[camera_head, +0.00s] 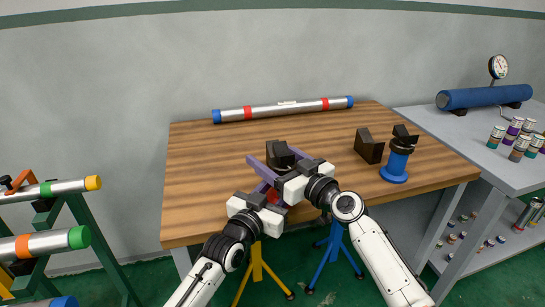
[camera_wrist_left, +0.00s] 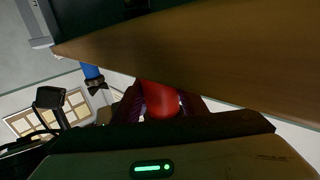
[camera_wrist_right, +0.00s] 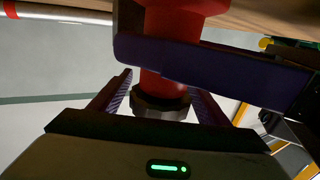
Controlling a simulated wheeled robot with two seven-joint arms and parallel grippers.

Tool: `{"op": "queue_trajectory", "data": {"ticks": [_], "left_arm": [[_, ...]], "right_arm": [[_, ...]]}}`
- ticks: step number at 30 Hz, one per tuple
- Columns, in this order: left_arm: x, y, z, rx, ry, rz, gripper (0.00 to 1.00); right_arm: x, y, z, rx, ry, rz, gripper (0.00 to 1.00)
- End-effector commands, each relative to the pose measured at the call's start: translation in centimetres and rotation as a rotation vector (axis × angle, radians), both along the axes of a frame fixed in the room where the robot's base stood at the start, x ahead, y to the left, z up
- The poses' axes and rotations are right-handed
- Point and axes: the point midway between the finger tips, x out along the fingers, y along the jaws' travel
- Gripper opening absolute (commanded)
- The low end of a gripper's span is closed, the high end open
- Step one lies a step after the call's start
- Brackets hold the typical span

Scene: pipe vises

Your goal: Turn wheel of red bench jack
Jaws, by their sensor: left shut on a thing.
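The red bench jack stands at the table's front; in the head view its black top (camera_head: 280,155) shows between purple fingers and its body is mostly hidden. In the right wrist view its red body (camera_wrist_right: 165,85) and dark ridged wheel (camera_wrist_right: 160,105) show. My left gripper (camera_head: 270,187) is shut on the red body (camera_wrist_left: 160,100), which also shows between its fingers in the left wrist view. One of its purple fingers crosses the body in the right wrist view. My right gripper (camera_head: 269,155) is open, its fingers either side of the wheel, with a gap on the left.
A blue jack (camera_head: 394,172) and a black V-block (camera_head: 369,148) stand to the right on the wooden table (camera_head: 205,180). A silver pipe (camera_head: 285,110) lies at the back. The table's left part is clear. A grey side bench (camera_head: 450,130) stands right; pipes on stands (camera_head: 60,188) are left.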

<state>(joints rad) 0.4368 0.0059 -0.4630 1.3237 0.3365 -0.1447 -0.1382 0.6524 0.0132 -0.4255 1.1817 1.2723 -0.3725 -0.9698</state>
Motion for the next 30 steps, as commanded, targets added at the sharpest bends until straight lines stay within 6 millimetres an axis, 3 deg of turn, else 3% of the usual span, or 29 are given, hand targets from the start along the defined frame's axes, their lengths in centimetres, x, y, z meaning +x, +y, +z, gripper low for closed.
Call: {"op": "queue_trajectory", "data": {"ticks": [1,7,30], "left_arm": [[-0.01,0.03,-0.08,0.001,0.002,0.000,0.00],[-0.01,0.03,-0.09,0.001,0.002,0.000,0.00],[-0.01,0.02,-0.09,0.001,0.002,0.000,0.00]], "right_arm": [[-0.01,-0.02,-0.02,0.000,0.000,0.000,0.63],[-0.01,-0.03,-0.03,-0.001,0.001,0.000,0.29],[-0.41,0.27,-0.26,-0.004,0.003,0.139,0.28]]}}
